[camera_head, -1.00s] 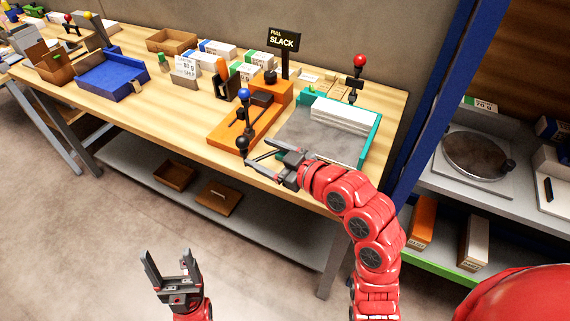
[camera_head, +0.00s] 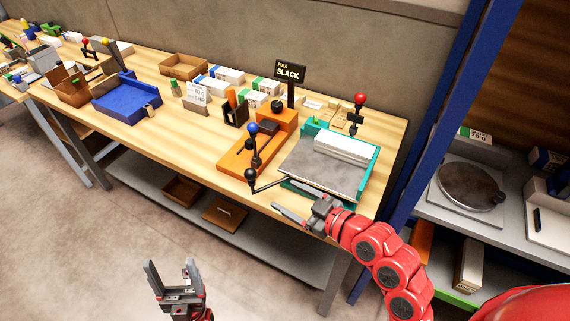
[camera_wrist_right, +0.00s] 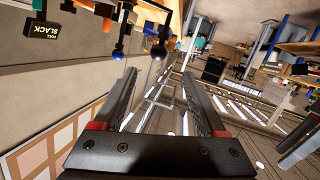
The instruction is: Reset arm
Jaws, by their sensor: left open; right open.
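My right gripper (camera_head: 296,201) is open and empty at the front edge of the workbench, just in front of the teal tray (camera_head: 372,172). In the right wrist view its two fingers (camera_wrist_right: 160,105) stand apart with nothing between them. My left gripper (camera_head: 170,268) is open and empty, low over the floor in front of the bench, fingers pointing up. An orange fixture (camera_head: 240,156) with a blue-knobbed lever (camera_head: 252,128) stands left of the teal tray. A white paper stack (camera_head: 340,148) lies in the tray.
A blue tray (camera_head: 127,102), a brown box (camera_head: 184,66) and several white packs stand further left on the bench. A black SLACK sign (camera_head: 290,72) rises behind the fixture. A blue post (camera_head: 430,110) and a shelf with a round plate (camera_head: 468,186) are right.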

